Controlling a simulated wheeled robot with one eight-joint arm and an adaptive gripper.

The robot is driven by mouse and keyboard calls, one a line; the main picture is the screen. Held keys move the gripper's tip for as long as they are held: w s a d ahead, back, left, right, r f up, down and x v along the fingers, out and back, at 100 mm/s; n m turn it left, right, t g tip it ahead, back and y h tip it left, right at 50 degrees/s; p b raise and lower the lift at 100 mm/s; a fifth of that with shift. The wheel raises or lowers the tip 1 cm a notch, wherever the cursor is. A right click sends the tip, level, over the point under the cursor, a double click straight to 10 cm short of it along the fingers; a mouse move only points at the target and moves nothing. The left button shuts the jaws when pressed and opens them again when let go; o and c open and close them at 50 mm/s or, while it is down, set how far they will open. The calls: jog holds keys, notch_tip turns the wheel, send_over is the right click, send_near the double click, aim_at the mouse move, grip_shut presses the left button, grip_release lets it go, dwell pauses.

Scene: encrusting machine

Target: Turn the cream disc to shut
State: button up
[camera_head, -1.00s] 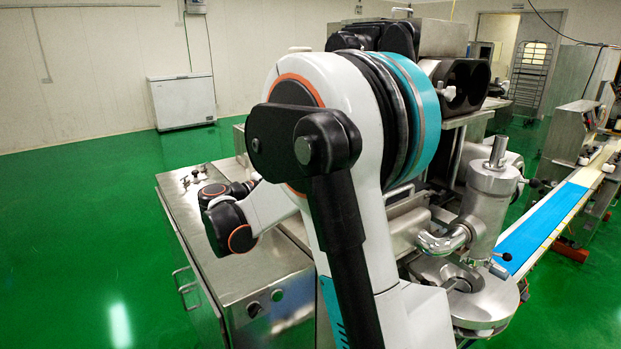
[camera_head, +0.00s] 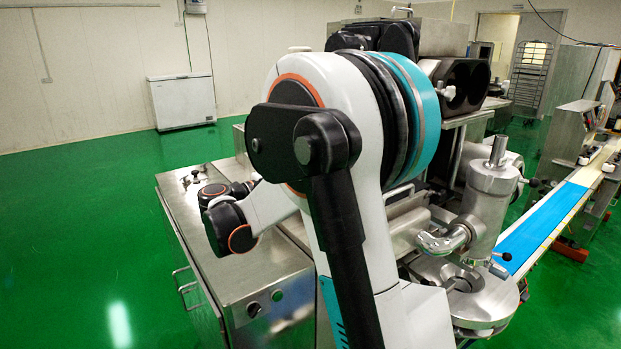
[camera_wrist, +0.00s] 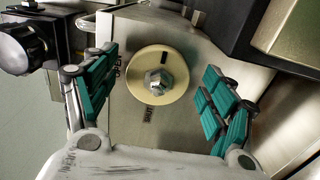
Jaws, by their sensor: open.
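The cream disc (camera_wrist: 142,88) shows in the wrist view, flat against a metal panel (camera_wrist: 130,130), with a hex nut (camera_wrist: 159,82) at its centre. A dark label reading like "OPEN" lies at its upper left, and another dark label, hard to read, lies just below it. My gripper (camera_wrist: 160,98) is open, with its green-padded fingers on the left and right of the disc. The fingers are apart from the disc in the picture; their depth to it is hard to tell. In the head view the disc is not visible and my arm covers much of the machine.
A black knob (camera_wrist: 24,48) stands at the upper left of the wrist view. A dark box edge (camera_wrist: 225,30) is close at upper right. In the head view, a steel cabinet (camera_head: 240,285) and a blue conveyor belt (camera_head: 540,230) flank my arm; green floor is free at left.

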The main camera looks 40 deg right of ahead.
jog(key=shift+a, duration=0.1)
jog(key=a, duration=1.1)
jog(key=shift+w+a, duration=0.35)
jog(key=shift+a, duration=0.05)
jog(key=s+f+n+t+y+b, duration=0.2)
jog(key=s+f+t+y, duration=0.2)
jog(key=s+f+y, duration=0.5)
jog(key=s+a+f+t+y+b, duration=0.1)
jog(key=s+a+f+t+y, duration=0.1)
jog(key=s+a+f+y, duration=0.2)
jog(key=s+a+f+m+t+y+b, duration=0.1)
jog(key=s+a+f+t+y+b, duration=0.1)
jog(key=s+a+y, duration=0.3)
jog(key=s+a+f, duration=0.1)
jog(key=s+a, duration=0.3)
jog(key=a, duration=0.2)
jog(key=shift+a+f, duration=0.35)
jog(key=shift+a, duration=0.05)
